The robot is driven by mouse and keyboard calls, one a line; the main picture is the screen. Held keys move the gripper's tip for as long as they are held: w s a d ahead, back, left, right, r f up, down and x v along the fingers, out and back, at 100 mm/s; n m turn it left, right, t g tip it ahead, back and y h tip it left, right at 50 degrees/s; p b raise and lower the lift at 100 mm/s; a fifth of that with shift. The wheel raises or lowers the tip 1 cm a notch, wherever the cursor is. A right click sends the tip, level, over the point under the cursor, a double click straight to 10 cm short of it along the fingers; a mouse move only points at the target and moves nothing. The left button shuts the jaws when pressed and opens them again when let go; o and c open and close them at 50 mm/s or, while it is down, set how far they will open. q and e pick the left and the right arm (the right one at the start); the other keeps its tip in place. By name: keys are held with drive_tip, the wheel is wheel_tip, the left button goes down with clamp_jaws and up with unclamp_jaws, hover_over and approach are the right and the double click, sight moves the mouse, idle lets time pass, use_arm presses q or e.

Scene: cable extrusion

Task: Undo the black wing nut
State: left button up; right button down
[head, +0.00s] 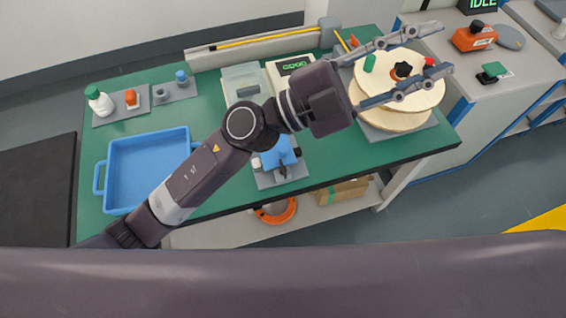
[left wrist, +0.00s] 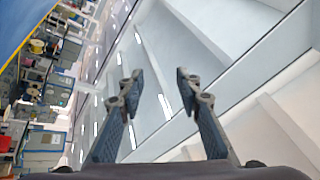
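The black wing nut (head: 403,70) sits at the middle of a pale wooden reel (head: 428,98) at the right end of the green bench in the head view. A green part (head: 370,63) and a small red part (head: 430,62) show on either side of it. My left gripper (head: 446,48) is open, its two fingers crossing over the reel in the picture with the nut showing between them. Its height over the reel is unclear. In the left wrist view the open fingers (left wrist: 158,82) have nothing between them, and no reel or nut shows there. My right gripper is not in view.
A blue tray (head: 150,198) lies at the left of the bench (head: 210,118). A blue device (head: 278,155) stands at the front edge, and a scale-like box with a green display (head: 293,65) is at the back. Bottles stand at the back left. An orange device (head: 474,37) sits on the right-hand counter.

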use_arm(q)
drive_tip(key=s+d+f+m+g+y, duration=0.2)
drive_tip(key=s+d+f+m+g, duration=0.1)
drive_tip(key=s+f+m+g, duration=0.15)
drive_tip(key=m+t+y, duration=0.1)
drive_tip(key=m+y, duration=0.1)
drive_tip(key=y, duration=1.9)
hover_over(283, 167)
drive_tip(key=shift+n, duration=0.25)
wheel_tip(283, 167, down, 28)
drive_tip(key=shift+r, duration=0.1)
drive_tip(key=shift+a+f, duration=0.15)
drive_tip(key=shift+f, duration=0.1)
wheel_tip(283, 167, down, 7)
drive_tip(key=shift+f+p, duration=0.1)
drive_tip(key=shift+p, duration=0.95)
